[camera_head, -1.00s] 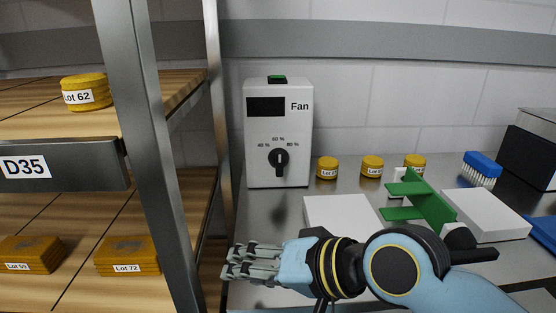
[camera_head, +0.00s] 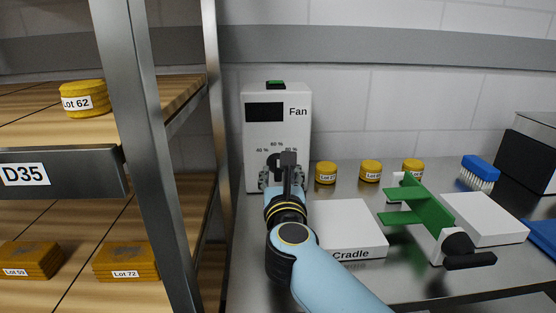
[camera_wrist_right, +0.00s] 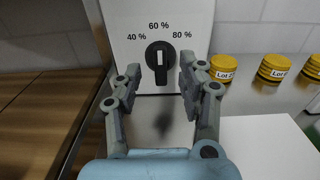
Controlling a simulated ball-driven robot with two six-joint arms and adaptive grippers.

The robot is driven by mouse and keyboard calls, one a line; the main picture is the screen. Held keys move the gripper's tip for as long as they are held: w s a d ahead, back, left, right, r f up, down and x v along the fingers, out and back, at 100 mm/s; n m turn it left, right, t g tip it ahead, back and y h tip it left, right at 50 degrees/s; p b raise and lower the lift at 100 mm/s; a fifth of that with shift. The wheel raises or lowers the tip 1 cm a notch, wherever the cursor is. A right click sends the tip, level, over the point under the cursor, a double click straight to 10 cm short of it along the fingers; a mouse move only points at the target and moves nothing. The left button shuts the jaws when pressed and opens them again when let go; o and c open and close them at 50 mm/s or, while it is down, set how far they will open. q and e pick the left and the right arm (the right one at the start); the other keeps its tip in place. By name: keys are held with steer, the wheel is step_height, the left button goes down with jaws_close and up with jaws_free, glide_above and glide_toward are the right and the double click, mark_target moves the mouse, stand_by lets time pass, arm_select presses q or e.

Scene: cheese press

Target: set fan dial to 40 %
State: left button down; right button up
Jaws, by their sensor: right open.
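The fan box (camera_head: 297,132) is white with a dark display and a green button on top, standing against the wall. Its black dial (camera_wrist_right: 159,57) shows in the right wrist view, its white mark upright toward the 60 % label. The labels 40 % and 80 % sit to either side. My right gripper (camera_wrist_right: 152,80) is open and empty, its fingers on either side of the dial in that view; I cannot tell whether they touch it. In the head view the right gripper (camera_head: 279,172) is in front of the box and mostly hides the dial. My left gripper is not in view.
Several yellow cheese rounds (camera_head: 326,172) stand behind. A metal shelf post (camera_head: 150,170) rises at the left. A blue brush (camera_head: 480,168) lies at the right.

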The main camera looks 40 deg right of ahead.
mark_target(278, 162)
steer(key=x, duration=0.6)
steer(key=shift+w+d, duration=0.15)
steer(key=shift+w, duration=0.15)
steer(key=shift+c, duration=0.5)
